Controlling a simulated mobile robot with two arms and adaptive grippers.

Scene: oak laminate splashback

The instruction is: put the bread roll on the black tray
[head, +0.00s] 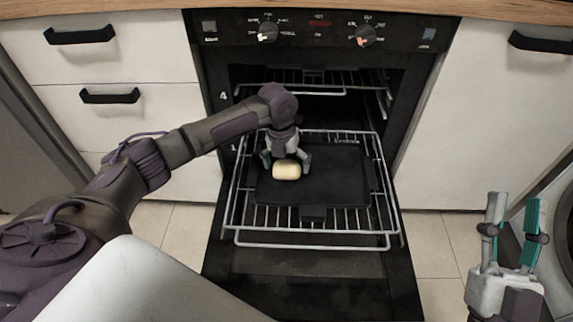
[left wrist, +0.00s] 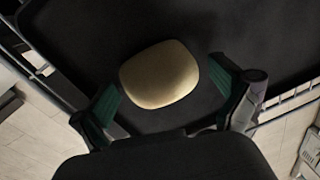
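The pale, rounded bread roll (head: 287,170) appears to rest on the left part of the black tray (head: 340,185), which lies on the pulled-out oven rack. My left gripper (head: 286,161) is right at the roll, with its green fingers spread to either side. In the left wrist view the roll (left wrist: 160,75) sits between and just beyond the open fingertips (left wrist: 167,88), with a gap to the right finger; contact at the left finger is unclear. My right gripper (head: 514,205) is open and empty at the lower right, away from the oven.
The wire oven rack (head: 315,240) extends over the lowered oven door (head: 310,295). Another rack (head: 300,85) is inside the oven above. White drawers (head: 95,70) and a cabinet (head: 490,120) flank the oven. The tray's right part is clear.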

